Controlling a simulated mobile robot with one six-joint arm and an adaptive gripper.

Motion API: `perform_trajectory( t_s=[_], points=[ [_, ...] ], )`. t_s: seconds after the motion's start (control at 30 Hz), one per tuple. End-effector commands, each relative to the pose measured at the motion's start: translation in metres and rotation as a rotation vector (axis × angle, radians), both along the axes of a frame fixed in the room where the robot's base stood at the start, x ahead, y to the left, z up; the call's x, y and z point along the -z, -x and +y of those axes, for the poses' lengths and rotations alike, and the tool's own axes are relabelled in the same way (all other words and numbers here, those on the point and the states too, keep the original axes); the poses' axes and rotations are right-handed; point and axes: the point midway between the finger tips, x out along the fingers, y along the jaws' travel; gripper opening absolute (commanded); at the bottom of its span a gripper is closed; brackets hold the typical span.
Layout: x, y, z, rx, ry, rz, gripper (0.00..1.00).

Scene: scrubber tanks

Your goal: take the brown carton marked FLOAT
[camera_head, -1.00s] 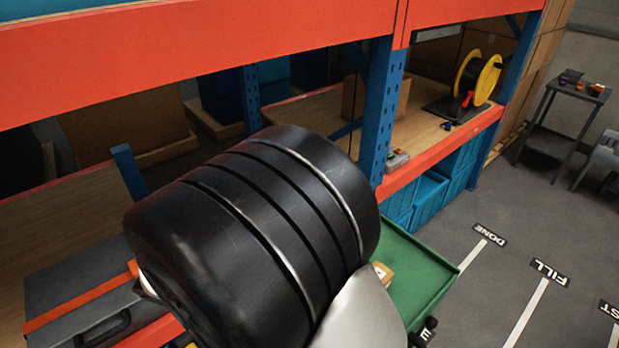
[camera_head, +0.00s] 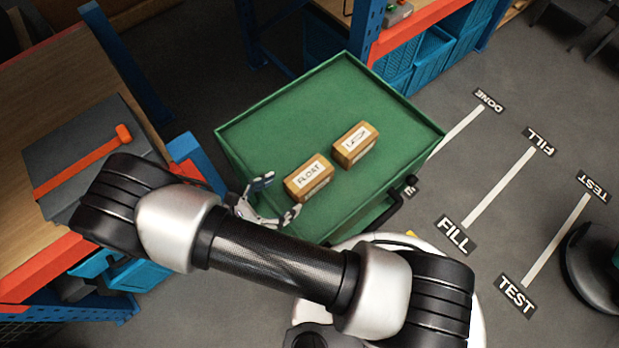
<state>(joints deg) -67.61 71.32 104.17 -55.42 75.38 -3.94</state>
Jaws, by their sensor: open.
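The brown carton marked FLOAT (camera_head: 309,177) sits on the green tray top of a cart (camera_head: 290,115), its white label facing up. A second brown carton (camera_head: 356,144) with a white label, its word hard to read, sits just right of and behind it, a small gap apart. My gripper (camera_head: 278,198) is open and empty at the left of the FLOAT carton, near the tray's front left part. One finger shows close to the carton's near left end; I cannot tell whether it touches.
A shelf with a grey case (camera_head: 90,150) with an orange strap stands at the left. A blue rack post (camera_head: 367,30) and blue bins (camera_head: 425,60) stand behind the cart. Floor lines marked DONE, FILL and TEST lie at the right. The tray's back half is clear.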

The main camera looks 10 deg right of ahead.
Motion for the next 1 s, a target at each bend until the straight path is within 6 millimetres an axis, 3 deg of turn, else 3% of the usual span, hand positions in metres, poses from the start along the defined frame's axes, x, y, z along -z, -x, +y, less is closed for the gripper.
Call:
perform_trajectory(
  t_s=[0.2,0.47,0.73,1.0],
  points=[
    [0.013,-0.022,-0.033,0.004,0.001,0.001,0.82],
    [0.018,-0.033,-0.047,0.003,0.0,0.0,0.82],
    [0.031,-0.056,-0.076,0.005,0.001,0.001,0.82],
    [0.033,-0.06,-0.081,0.001,-0.001,0.0,0.82]
  ],
)
